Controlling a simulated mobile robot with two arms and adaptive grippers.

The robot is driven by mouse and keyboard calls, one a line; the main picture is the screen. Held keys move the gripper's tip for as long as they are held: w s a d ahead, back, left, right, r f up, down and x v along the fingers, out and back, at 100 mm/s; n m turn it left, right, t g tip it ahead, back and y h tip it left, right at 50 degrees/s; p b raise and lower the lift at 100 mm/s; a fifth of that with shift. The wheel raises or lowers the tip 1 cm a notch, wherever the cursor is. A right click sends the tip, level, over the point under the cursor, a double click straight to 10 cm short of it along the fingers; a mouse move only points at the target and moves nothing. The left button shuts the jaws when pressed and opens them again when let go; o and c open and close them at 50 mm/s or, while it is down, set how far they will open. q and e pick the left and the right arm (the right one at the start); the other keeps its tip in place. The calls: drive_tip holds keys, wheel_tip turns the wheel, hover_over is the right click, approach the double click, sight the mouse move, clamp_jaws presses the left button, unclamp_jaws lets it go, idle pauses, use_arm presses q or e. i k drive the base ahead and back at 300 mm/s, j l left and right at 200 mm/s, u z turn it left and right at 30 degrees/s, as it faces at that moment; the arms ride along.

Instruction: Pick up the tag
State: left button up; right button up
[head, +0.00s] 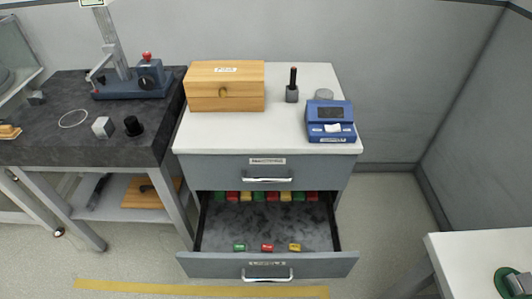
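Small coloured pieces that look like tags lie in the open lower drawer (215,238) of the grey cabinet. Near its front, apart from each other, are a green tag (239,247), a red tag (267,247) and a yellow tag (295,247). A row of several green, red and yellow tags (259,197) stands along the back of the drawer, partly under the upper drawer front. Print on the tags is too small to read. Which one the task means cannot be told. Neither of my grippers is in view.
On the cabinet top (225,140) are a wooden box (225,95), a dark stamp-like tool (292,88) and a blue device (331,120). The upper drawer (215,170) is shut. A dark workbench (75,140) stands left, a white table (465,260) lower right. Floor is clear before the drawer.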

sight(293, 248)
drive_tip(key=k, duration=0.2)
drive_tip(key=j+z, duration=0.35)
drive_tip(key=z, duration=0.15)
drive_tip(key=j+z, duration=0.35)
drive_tip(key=z, duration=0.15)
drive_tip(key=k+j, duration=0.1)
drive_tip(key=j, duration=0.35)
drive_tip(key=k+j+z, duration=0.15)
drive_tip(key=j, duration=0.7)
drive_tip(key=k+j+z, duration=0.1)
drive_tip(key=j, duration=0.3)
drive_tip(key=k, duration=0.05)
